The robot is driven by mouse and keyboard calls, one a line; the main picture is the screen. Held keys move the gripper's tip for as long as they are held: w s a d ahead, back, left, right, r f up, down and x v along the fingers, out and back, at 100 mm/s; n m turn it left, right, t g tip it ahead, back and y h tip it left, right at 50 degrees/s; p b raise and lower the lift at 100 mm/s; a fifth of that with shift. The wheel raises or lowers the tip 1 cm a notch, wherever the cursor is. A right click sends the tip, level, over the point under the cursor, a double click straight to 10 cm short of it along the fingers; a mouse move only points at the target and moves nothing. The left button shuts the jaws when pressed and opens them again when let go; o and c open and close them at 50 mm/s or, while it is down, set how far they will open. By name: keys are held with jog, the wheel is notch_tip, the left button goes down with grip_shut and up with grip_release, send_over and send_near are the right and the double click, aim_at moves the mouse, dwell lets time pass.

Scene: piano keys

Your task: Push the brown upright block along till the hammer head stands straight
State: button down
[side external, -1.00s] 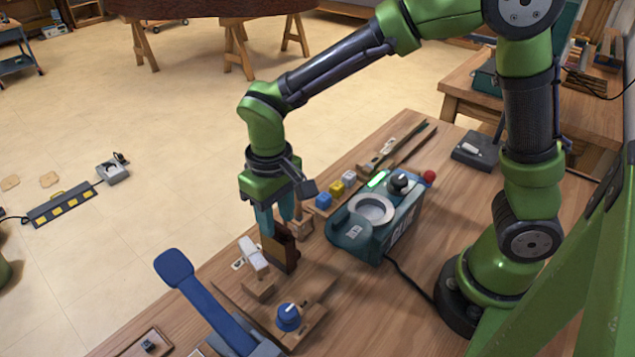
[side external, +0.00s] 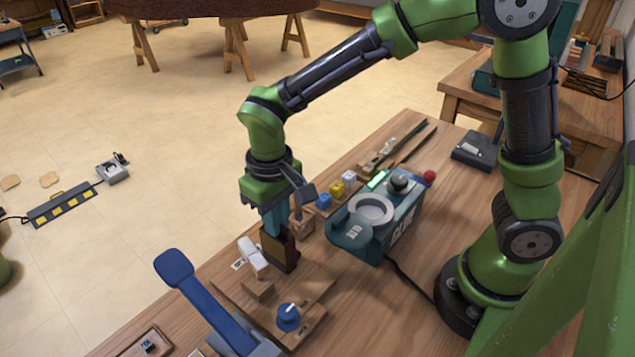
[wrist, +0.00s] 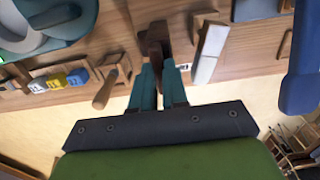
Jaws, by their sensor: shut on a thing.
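The brown upright block (side external: 279,251) stands on the wooden bench, dark on one face. My gripper (side external: 276,229) is above it with the teal fingers shut on its upper part. In the wrist view the block (wrist: 154,42) shows between and beyond the fingers (wrist: 159,76). The pale, whitish hammer head (side external: 252,257) is just left of the block and leans at a tilt over a small wooden piece. It also shows in the wrist view (wrist: 209,53), right of the block with a narrow gap. Where the block meets the bench is partly unclear.
A teal glue pot (side external: 371,238) stands close on the right. Blue, yellow and white cubes (side external: 337,188) lie behind it. A blue lever (side external: 205,300) and a blue knob (side external: 289,317) are in front. Bare bench (side external: 410,315) lies at the front right.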

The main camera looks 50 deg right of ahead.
jog(key=shift+a, duration=2.05)
jog(key=c, duration=1.1)
grip_release()
jog(key=shift+c, duration=0.2)
jog(key=shift+d, duration=0.1)
notch_tip(320, 180, up, 17)
jog(key=s+d+f+m+t+y, duration=0.1)
jog(key=s+d+m+t, duration=0.1)
jog(key=s+d, duration=0.3)
jog(key=s+d+f+m+t+y, duration=0.1)
jog(key=s+d+t, duration=0.4)
jog(key=d, duration=0.7)
jog(key=shift+s+d+f+m, duration=0.15)
jog(key=shift+s+f+m, duration=0.1)
jog(key=shift+f+m, duration=0.4)
